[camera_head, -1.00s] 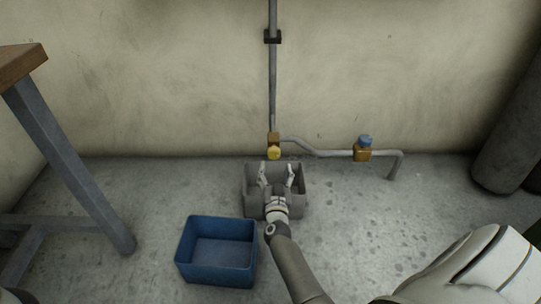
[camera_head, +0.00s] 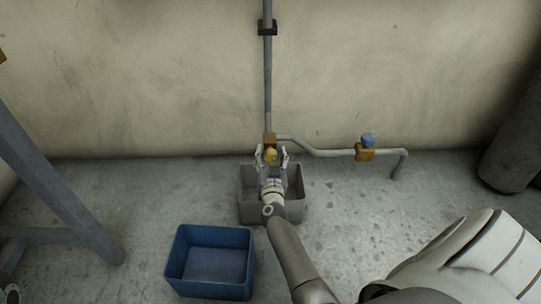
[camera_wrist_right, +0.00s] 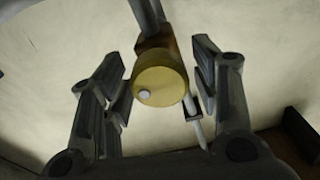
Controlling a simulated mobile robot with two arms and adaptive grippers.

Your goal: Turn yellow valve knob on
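The yellow valve knob (camera_head: 271,156) sits on a brass fitting at the bottom of the vertical wall pipe. In the right wrist view the round yellow knob (camera_wrist_right: 161,81) faces me, with a small pale dot on its lower left. My right gripper (camera_head: 271,153) is open, with one finger on each side of the knob. In the right wrist view its fingers (camera_wrist_right: 160,98) stand left and right of the knob, with a gap visible at the left; contact at the right is unclear.
A grey bin (camera_head: 294,206) stands under the knob and my right gripper. A blue bin (camera_head: 210,291) is on the floor in front. A blue knob (camera_head: 368,139) sits on the side pipe (camera_head: 330,154) at right. A table leg (camera_head: 55,190) stands at left.

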